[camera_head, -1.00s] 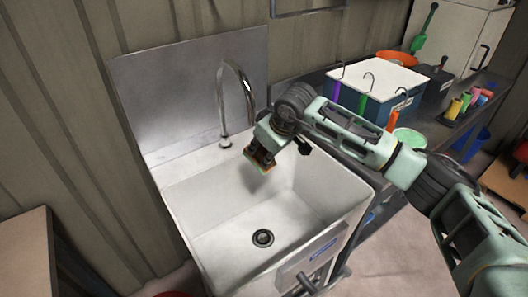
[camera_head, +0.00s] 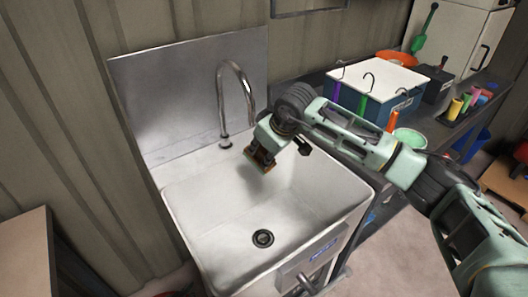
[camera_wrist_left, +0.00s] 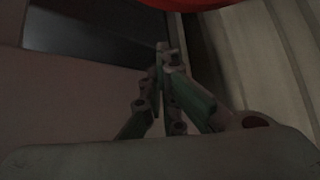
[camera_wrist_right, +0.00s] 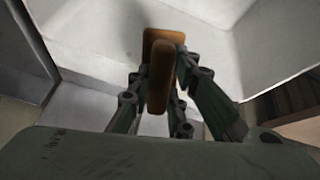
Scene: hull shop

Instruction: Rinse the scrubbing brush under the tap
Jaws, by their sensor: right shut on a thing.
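The scrubbing brush (camera_head: 265,163) is a small orange-brown block, held by my right gripper (camera_head: 261,154) over the back part of the white sink (camera_head: 300,205). In the right wrist view the brush (camera_wrist_right: 160,80) sits between the two fingertips, which are shut on it. The curved metal tap (camera_head: 238,68) rises behind the sink, its spout just left of and above my right gripper. I cannot make out any water stream. My left gripper (camera_wrist_left: 165,55) shows only in the dark left wrist view, its fingertips together with nothing seen between them.
A steel splashback (camera_head: 180,95) stands behind the sink. A drain (camera_head: 262,238) is in the basin floor, and a pipe-like fitting (camera_head: 311,279) is on the front.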

